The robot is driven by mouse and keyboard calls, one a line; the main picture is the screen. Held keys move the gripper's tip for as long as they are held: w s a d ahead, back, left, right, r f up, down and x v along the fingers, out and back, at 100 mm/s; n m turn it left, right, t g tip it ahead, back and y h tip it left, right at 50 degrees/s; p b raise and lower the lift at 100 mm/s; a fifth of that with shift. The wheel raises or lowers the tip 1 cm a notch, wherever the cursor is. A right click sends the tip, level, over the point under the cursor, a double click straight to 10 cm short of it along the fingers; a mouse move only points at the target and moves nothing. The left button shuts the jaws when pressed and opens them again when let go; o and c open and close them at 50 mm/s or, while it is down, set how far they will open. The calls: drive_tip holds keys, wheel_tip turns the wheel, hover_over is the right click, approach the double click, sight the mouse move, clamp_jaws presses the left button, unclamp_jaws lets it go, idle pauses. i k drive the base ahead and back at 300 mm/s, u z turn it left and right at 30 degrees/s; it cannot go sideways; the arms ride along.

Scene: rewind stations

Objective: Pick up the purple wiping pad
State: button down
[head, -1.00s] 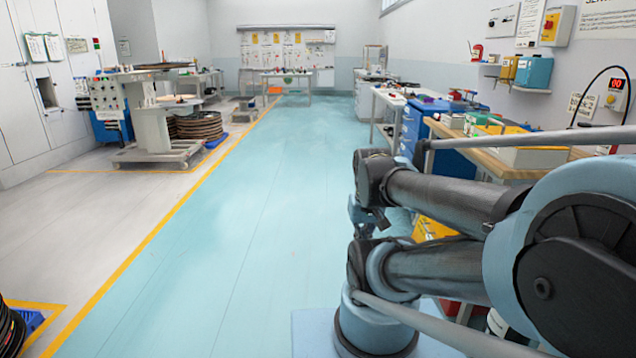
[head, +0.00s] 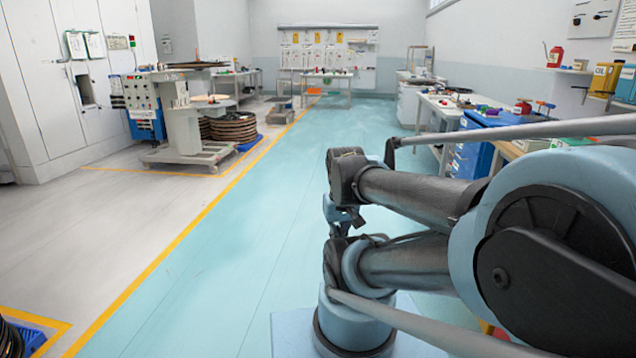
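A small purple item (head: 491,111) lies among other things on the benches along the right wall. It is too small and far to tell whether it is the wiping pad. My arm is folded in front of the camera on the right. What looks like my gripper (head: 344,216) shows only in part beside the folded links, far from the purple item. Its fingers are too hidden to tell if they are open or shut.
White workbenches (head: 437,108) and a blue drawer cabinet (head: 470,150) line the right side. A reel machine (head: 182,125) and stacked reels (head: 233,128) stand left of the yellow line (head: 190,240). The blue-green floor ahead (head: 270,190) is clear.

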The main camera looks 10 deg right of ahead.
sight(490, 113)
drive_tip(key=z, duration=0.05)
drive_tip(key=i, duration=1.1)
drive_tip(key=z, duration=0.6)
drive_tip(key=i, duration=1)
drive_tip(key=z, duration=1.05)
drive_tip(key=i, duration=0.75)
drive_tip(key=z, duration=0.45)
